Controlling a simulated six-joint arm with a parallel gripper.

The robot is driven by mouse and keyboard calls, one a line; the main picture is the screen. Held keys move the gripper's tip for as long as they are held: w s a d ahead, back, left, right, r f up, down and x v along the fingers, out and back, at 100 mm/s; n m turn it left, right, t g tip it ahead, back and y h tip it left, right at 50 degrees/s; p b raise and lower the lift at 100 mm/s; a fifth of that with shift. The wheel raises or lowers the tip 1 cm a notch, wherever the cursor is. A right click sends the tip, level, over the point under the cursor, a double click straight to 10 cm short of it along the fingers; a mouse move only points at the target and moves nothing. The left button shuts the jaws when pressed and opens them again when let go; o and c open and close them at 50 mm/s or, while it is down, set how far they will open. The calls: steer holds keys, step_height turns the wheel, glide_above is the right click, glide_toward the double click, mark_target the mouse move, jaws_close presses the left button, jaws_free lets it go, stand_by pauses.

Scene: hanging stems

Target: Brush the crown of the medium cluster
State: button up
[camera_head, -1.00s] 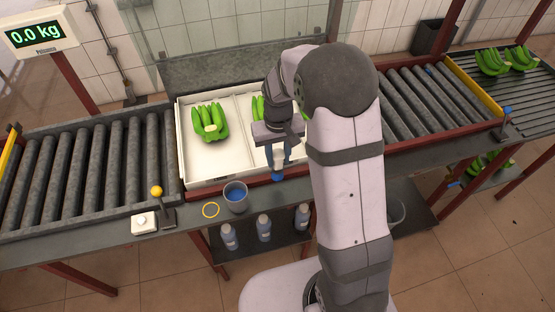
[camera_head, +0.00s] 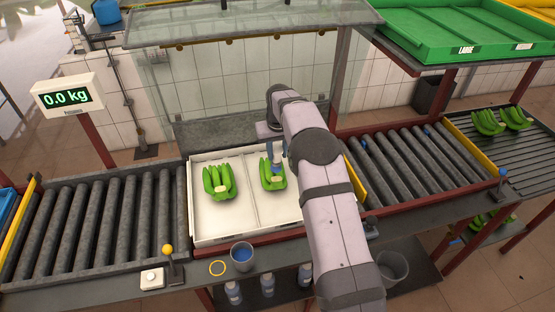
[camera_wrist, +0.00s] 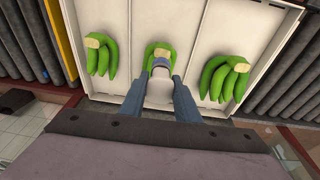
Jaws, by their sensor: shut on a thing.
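My gripper (camera_head: 274,150) is shut on a brush with a pale body (camera_wrist: 159,90) and a blue band near its tip. It points down over the middle green banana cluster (camera_head: 272,180), which also shows in the wrist view (camera_wrist: 151,62). The brush tip is at this cluster's pale crown (camera_wrist: 160,52) and partly covers it; I cannot tell whether they touch. A bigger-looking cluster (camera_head: 218,183) lies in the compartment to the left in the head view; it is at the right in the wrist view (camera_wrist: 224,76). A third cluster (camera_wrist: 98,54) is hidden behind my arm in the head view.
The clusters lie in a white divided tray (camera_head: 220,237) between roller conveyors (camera_head: 105,232). A glass screen (camera_head: 250,25) hangs behind the tray.

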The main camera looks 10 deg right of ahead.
mark_target(275, 162)
steer(key=shift+w+r, duration=0.15)
steer(key=shift+w, duration=0.05)
steer(key=shift+f, duration=0.25)
steer(key=shift+s+b+x, duration=0.15)
steer(key=shift+b+x, duration=0.6)
steer(key=shift+x, duration=0.1)
steer(key=shift+s+b+x, duration=0.2)
steer(key=shift+b+x, duration=0.5)
steer(key=shift+x, duration=0.1)
steer(key=shift+f+b, duration=0.3)
steer(key=shift+f, duration=0.4)
steer(key=shift+a, duration=0.2)
steer(key=shift+a+r, duration=0.15)
steer(key=shift+a, duration=0.2)
steer(key=shift+d, duration=0.15)
stand_by(0.3)
steer(key=shift+s+d, duration=0.1)
steer(key=shift+d, duration=0.85)
steer(key=shift+a, duration=0.1)
